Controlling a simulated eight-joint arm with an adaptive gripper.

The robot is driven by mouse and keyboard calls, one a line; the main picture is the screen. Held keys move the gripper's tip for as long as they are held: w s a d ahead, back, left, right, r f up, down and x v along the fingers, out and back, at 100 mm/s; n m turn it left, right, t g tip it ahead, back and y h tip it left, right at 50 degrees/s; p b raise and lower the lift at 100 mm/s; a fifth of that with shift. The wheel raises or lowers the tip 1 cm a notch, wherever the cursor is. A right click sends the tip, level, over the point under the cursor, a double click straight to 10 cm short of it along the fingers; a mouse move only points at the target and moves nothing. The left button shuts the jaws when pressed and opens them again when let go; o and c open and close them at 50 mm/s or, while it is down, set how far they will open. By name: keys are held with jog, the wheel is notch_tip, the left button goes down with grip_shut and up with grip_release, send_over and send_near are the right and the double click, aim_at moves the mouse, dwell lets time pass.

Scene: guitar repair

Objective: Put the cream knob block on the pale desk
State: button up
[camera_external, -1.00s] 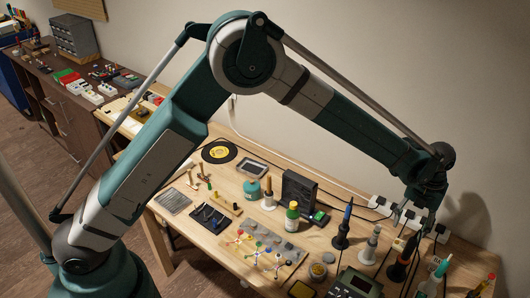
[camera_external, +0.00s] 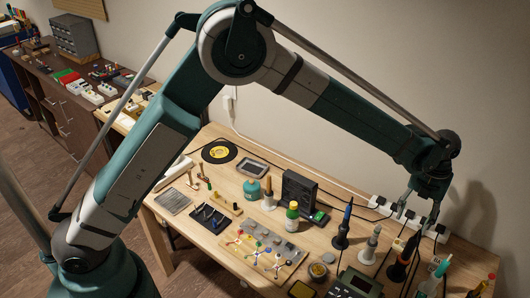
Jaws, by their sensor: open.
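Several small cream or white blocks stand on the dark cabinet at the far left, among them a block with dark marks on top (camera_external: 93,97). They are too small to tell for certain which is the cream knob block. The pale desk (camera_external: 225,240) is the light wooden worktop in the middle. My gripper (camera_external: 417,213) hangs at the right, fingers down and apart, in front of a white strip with dark sockets (camera_external: 381,202). It is open, and I see nothing held in it. Its height above the desk is hard to judge.
Soldering tools and bottles, including a blue-handled iron (camera_external: 345,222), crowd the desk's right side. A black box (camera_external: 298,189), a green bottle (camera_external: 292,217) and a board of coloured parts (camera_external: 262,250) fill the middle. Bare wood shows at the front left.

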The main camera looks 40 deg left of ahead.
jog(key=s+a+r+n+t, duration=0.1)
jog(key=s+a+r+n, duration=0.2)
jog(key=a+r+n, duration=0.6)
jog(key=s+a+r+n+t+h, duration=0.15)
jog(key=a+r, duration=0.55)
jog(key=a, duration=0.7)
jog(key=s+a+r+n+t, duration=0.1)
jog(key=s+a+r+n, duration=0.2)
jog(key=a+r+n, duration=0.6)
jog(key=s+a+r+n+t, duration=0.1)
jog(key=s+a+n, duration=0.2)
jog(key=s+a, duration=0.4)
jog(key=s+a+r+n+t, duration=0.1)
jog(key=s+a+n, duration=0.3)
jog(key=a, duration=0.6)
jog(key=s+a+f+n+t, duration=0.1)
jog(key=s+a+f+n, duration=0.1)
jog(key=s+a+n, duration=0.2)
jog(key=s+a+f+n+y, duration=0.1)
jog(key=s+a+n, duration=0.4)
jog(key=s, duration=0.6)
jog(key=shift+a+f+t, duration=0.35)
jog(key=shift+a+f, duration=0.15)
jog(key=shift+f, duration=0.25)
jog(key=shift+s+n+y, duration=0.1)
jog(key=shift+n+y, duration=0.15)
